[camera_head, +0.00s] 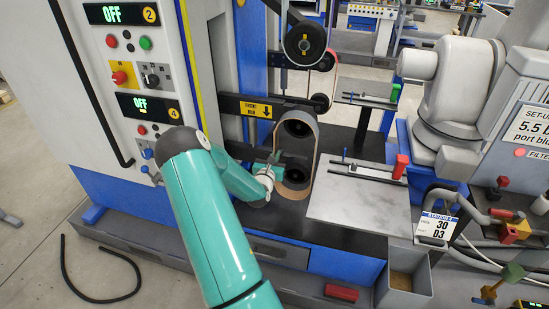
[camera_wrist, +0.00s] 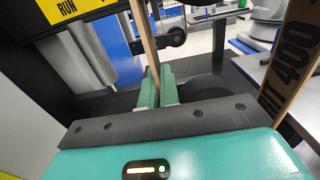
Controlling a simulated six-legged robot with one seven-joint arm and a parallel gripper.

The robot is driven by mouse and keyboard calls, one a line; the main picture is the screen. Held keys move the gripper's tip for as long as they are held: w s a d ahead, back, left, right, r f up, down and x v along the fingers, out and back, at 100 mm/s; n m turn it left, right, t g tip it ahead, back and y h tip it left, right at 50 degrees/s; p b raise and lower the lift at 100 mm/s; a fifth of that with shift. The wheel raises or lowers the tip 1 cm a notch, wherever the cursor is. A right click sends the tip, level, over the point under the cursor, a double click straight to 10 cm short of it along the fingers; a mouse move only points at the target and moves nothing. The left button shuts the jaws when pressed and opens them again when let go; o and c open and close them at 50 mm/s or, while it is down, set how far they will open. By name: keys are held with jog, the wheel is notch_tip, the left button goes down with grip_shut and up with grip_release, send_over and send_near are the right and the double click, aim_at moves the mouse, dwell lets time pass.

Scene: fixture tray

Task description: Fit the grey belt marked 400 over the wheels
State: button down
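The belt (camera_head: 315,150) is a tall tan-grey loop in the head view, standing around the outline of an upper black wheel (camera_head: 297,128) and a lower black wheel (camera_head: 296,174). I cannot tell whether it sits fully on them. In the head view my gripper (camera_head: 276,165) is at the loop's lower left.
A yellow "RUN" sign (camera_head: 256,109) on a dark bar is above my gripper. A control cabinet (camera_head: 130,80) stands left. A grey plate (camera_head: 360,192) with a red-ended clamp lies right of the wheels. Another pulley (camera_head: 305,40) hangs above. Dark bench surface shows below the loop.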

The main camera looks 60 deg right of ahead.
jog(key=shift+w+d, duration=0.15)
jog(key=shift+d, duration=0.55)
jog(key=shift+w+d, duration=0.1)
jog(key=shift+d, duration=0.6)
jog(key=shift+d, duration=0.1)
jog(key=shift+w+d, duration=0.2)
jog(key=shift+d, duration=0.95)
jog(key=shift+d, duration=0.2)
jog(key=shift+w+d, duration=0.15)
jog(key=shift+d, duration=0.65)
jog(key=shift+f, duration=0.1)
jog(key=shift+f, duration=0.25)
